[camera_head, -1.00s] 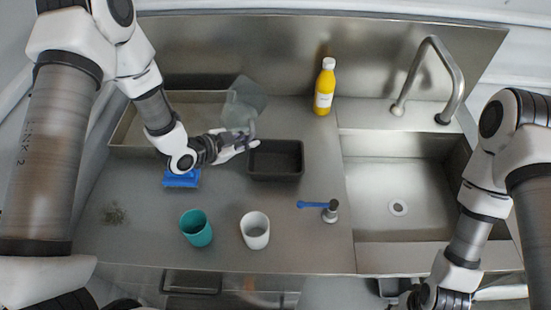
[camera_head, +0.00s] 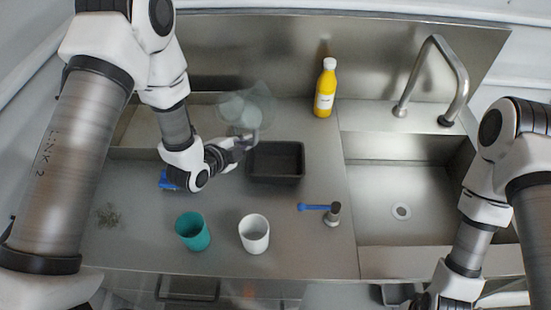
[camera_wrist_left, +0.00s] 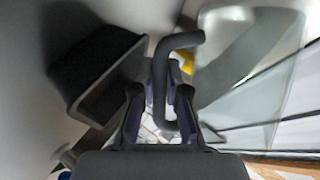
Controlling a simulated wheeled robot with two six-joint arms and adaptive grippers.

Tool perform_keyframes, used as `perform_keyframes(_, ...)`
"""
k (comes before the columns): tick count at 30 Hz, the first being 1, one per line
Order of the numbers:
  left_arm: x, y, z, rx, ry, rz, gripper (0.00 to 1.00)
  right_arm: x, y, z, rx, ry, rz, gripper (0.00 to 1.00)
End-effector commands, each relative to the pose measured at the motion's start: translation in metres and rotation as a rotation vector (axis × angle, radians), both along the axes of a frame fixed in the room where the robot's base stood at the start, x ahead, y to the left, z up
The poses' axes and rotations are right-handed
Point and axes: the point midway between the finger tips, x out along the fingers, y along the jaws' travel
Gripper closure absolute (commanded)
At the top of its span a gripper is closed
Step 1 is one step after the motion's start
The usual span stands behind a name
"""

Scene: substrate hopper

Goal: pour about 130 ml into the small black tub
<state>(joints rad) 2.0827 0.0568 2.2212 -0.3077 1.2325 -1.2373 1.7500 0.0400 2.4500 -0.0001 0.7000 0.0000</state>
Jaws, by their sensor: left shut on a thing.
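The small black tub (camera_head: 277,179) stands on the counter right of my left gripper. It also shows in the left wrist view (camera_wrist_left: 92,75), at the left. My left gripper (camera_head: 241,143) is shut on the grey handle (camera_wrist_left: 185,85) of a clear jug (camera_head: 247,103), behind and left of the tub. In the left wrist view the clear jug (camera_wrist_left: 245,65) fills the right side and looks tilted. Its outline is blurred, and I cannot tell its contents or level. No stream shows between jug and tub. My right arm is at the right edge; its gripper is out of view.
A teal cup (camera_head: 192,232) and a white cup (camera_head: 254,234) stand at the front. A blue-handled tool (camera_head: 320,208) lies right of them. A yellow bottle (camera_head: 325,88) is at the back; the sink (camera_head: 400,185) is right. A blue object (camera_head: 168,181) is partly hidden by my left arm.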

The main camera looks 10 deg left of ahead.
Motion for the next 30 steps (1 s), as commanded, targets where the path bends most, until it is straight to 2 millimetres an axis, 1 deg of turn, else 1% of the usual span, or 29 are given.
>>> perform_keyframes(4, 0.0015, 0.0018, -0.0017, 0.028, -0.019, 0.001, 1.0, 0.0, 0.0, -0.0035, 0.0, 0.0, 0.0, 0.6)
perform_keyframes(30, 0.0045, 0.0075, 0.0004, 0.142, -0.091, 0.005, 1.0, 0.0, 0.0, -0.0089, 0.0, 0.0, 0.0, 0.6)
